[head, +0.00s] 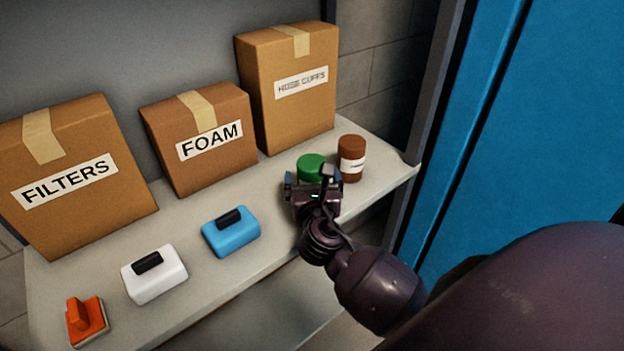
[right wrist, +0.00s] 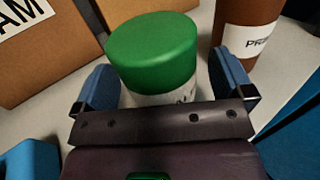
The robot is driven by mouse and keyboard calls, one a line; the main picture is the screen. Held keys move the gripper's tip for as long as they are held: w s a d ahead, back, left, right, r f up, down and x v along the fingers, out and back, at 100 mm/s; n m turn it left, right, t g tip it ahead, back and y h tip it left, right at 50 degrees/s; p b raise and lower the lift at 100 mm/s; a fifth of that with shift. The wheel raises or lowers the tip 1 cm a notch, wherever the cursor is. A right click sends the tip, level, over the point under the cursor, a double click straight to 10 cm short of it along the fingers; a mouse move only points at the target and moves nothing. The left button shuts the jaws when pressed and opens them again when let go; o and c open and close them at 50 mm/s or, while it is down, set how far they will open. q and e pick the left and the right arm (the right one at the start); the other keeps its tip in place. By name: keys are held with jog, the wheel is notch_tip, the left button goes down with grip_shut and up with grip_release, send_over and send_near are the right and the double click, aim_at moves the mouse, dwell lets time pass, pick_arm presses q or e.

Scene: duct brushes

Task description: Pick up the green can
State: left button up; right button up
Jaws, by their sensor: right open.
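The green can (head: 310,164) stands upright on the shelf, in front of the tall box at the right. In the right wrist view, the can (right wrist: 152,52) shows a green top and a pale label with dark marks. My right gripper (head: 310,184) is at the can's near side and hides its lower part in the head view. In the right wrist view, the right gripper (right wrist: 165,90) is open, with one blue-padded finger on each side of the can. Gaps show between the pads and the can. My left gripper is not in view.
A brown can (head: 351,160) with a white label stands close to the right of the green can. Boxes marked FILTERS (head: 75,205) and FOAM (head: 195,165) and a tall box (head: 290,115) stand behind. Blue (head: 232,238), white (head: 160,283) and orange (head: 92,318) brushes lie left.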

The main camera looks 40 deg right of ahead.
jog(key=shift+c, duration=0.3)
jog(key=c, duration=1)
jog(key=shift+c, duration=0.6)
jog(key=shift+r, duration=0.15)
